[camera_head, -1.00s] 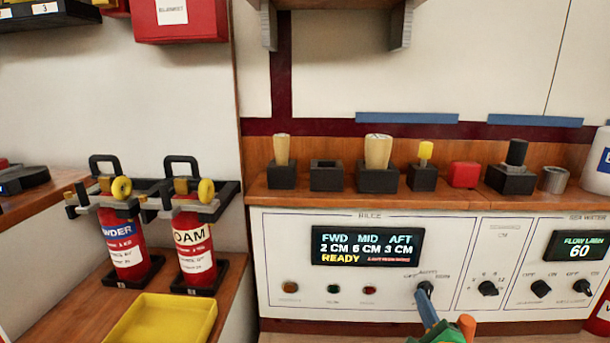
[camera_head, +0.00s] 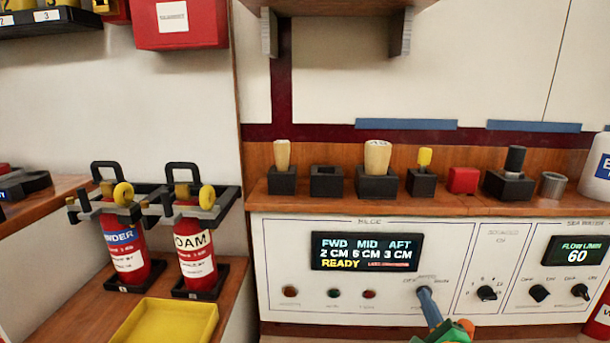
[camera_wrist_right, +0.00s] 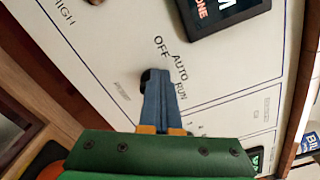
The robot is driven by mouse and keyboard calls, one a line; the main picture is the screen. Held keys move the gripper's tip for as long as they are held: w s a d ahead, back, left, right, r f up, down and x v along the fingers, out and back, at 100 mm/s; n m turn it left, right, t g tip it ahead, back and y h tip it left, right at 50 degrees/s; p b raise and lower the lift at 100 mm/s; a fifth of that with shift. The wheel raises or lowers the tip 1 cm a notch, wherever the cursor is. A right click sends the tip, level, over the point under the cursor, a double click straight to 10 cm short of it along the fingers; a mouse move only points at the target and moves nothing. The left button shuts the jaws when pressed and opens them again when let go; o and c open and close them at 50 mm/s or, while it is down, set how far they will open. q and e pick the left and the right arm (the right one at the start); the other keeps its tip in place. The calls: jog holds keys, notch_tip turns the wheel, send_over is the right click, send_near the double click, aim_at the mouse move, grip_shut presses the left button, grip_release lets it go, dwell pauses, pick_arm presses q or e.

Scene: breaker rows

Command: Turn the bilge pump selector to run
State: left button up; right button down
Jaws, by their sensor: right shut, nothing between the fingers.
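The bilge panel (camera_head: 290,255) is a white board with the bilge display (camera_head: 367,251), which reads FWD 2 CM, MID 6 CM, AFT 3 CM and READY. My right gripper (camera_head: 426,293) has its blue fingers at the selector at the panel's lower right and covers the knob in the head view. In the right wrist view, the dark selector knob (camera_wrist_right: 146,76) shows partly beside the tips of my shut, empty gripper (camera_wrist_right: 157,80). The labels OFF, AUTO and RUN (camera_wrist_right: 181,91) lie around it. The knob's pointer is hidden; I cannot tell whether the fingers touch it.
More black knobs (camera_head: 487,293) and a flow display (camera_head: 577,251) lie to the right. A wooden shelf (camera_head: 330,205) above holds several black sockets and handles. Two red extinguishers (camera_head: 192,250) and a yellow tray (camera_head: 172,325) are at the left.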

jog(key=shift+s+a+r+p, duration=0.1)
jog(key=shift+a+r+p, duration=0.15)
jog(key=shift+r+p, duration=0.25)
jog(key=s+p, duration=0.1)
jog(key=s, duration=0.2)
jog(key=s+p, duration=0.1)
jog(key=s, duration=0.2)
jog(key=shift+a+f, duration=0.2)
jog(key=shift+w, duration=0.1)
